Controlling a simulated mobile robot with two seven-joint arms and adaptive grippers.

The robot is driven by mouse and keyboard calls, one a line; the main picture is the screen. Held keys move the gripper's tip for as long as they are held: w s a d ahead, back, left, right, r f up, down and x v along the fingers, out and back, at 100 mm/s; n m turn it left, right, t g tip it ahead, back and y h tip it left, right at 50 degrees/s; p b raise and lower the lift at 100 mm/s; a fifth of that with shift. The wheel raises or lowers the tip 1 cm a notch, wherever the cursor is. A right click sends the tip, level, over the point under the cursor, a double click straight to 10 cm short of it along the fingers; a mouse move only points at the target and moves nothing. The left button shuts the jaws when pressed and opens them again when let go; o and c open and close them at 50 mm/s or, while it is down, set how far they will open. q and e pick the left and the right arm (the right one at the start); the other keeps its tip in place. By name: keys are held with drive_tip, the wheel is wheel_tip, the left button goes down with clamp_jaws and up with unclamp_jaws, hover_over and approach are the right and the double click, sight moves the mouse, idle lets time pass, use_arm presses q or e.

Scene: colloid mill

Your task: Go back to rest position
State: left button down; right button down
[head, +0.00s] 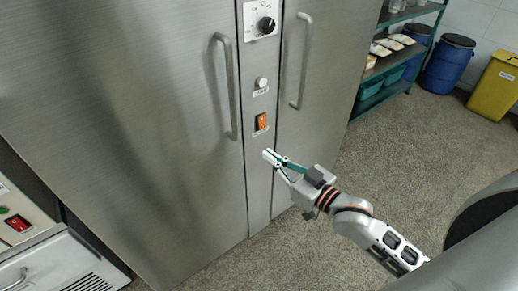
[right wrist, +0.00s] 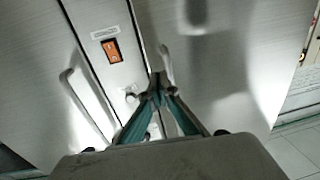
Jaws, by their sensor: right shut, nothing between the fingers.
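My right gripper (head: 268,155) is shut and empty in the head view, in front of the centre strip of a tall steel cabinet (head: 180,120). Its fingertips are just below an orange rocker switch (head: 261,121); I cannot tell whether they touch the panel. In the right wrist view the right gripper (right wrist: 157,85) has its fingertips together, with the orange switch (right wrist: 112,50) up and to the left of them. My left gripper is not in view.
Two door handles (head: 228,85) (head: 303,62) stick out beside the strip, which also bears a black knob (head: 266,25). A machine with a red switch (head: 18,223) stands at lower left. A shelf, blue barrel (head: 447,64) and yellow bin (head: 495,85) stand at the back right. Floor between is clear.

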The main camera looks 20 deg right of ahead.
drive_tip(key=shift+v, duration=2)
drive_tip(key=s+a+f+g+h, duration=0.1)
drive_tip(key=s+f, duration=0.3)
drive_tip(key=f, duration=0.4)
drive_tip(key=s+a+f+g+h, duration=0.1)
drive_tip(key=s+f+g, duration=0.2)
drive_tip(key=f, duration=0.6)
drive_tip(key=s+a+f+g+h, duration=0.1)
drive_tip(key=s+a+f+h, duration=0.1)
drive_tip(key=s+f, duration=0.3)
wheel_tip(320, 180, down, 4)
drive_tip(key=shift+s+g, duration=0.4)
